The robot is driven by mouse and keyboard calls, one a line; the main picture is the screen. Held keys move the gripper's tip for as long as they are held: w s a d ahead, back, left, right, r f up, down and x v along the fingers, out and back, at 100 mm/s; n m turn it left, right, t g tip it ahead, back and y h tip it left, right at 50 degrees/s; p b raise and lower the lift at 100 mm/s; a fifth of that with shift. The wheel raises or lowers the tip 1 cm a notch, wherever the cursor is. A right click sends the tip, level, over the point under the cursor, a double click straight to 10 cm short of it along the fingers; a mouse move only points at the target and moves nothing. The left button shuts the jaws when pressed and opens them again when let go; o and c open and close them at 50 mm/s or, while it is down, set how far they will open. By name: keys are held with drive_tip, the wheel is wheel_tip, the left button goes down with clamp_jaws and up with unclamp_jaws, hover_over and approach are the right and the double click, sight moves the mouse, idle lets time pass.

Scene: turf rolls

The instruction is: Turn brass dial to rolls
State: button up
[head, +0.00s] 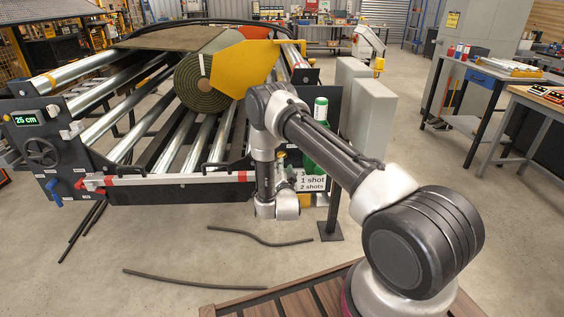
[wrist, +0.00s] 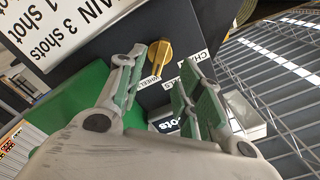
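The brass dial (wrist: 158,62) is a yellow-gold knob on a dark panel, upper middle of the wrist view. A label reading WHEELS (wrist: 152,82) sits below it, and one starting CHA (wrist: 197,60) to its right. No label reading rolls is legible. My gripper (wrist: 162,66) is open, with green-padded fingers on either side of the dial in the picture. I cannot tell whether either finger touches it. In the head view the dial and fingers are not visible; my arm bends down in front of the machine.
A white sign about shots (wrist: 50,30) and a green surface (wrist: 75,112) lie left in the wrist view; metal rods (wrist: 275,65) lie right. The head view shows the roller machine (head: 130,182), a turf roll (head: 202,85) and a green bottle (head: 318,150). Loose dark strips (head: 195,282) lie on the floor.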

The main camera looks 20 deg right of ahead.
drive_tip(key=x, duration=0.6)
drive_tip(key=shift+f, duration=0.1)
clamp_jaws()
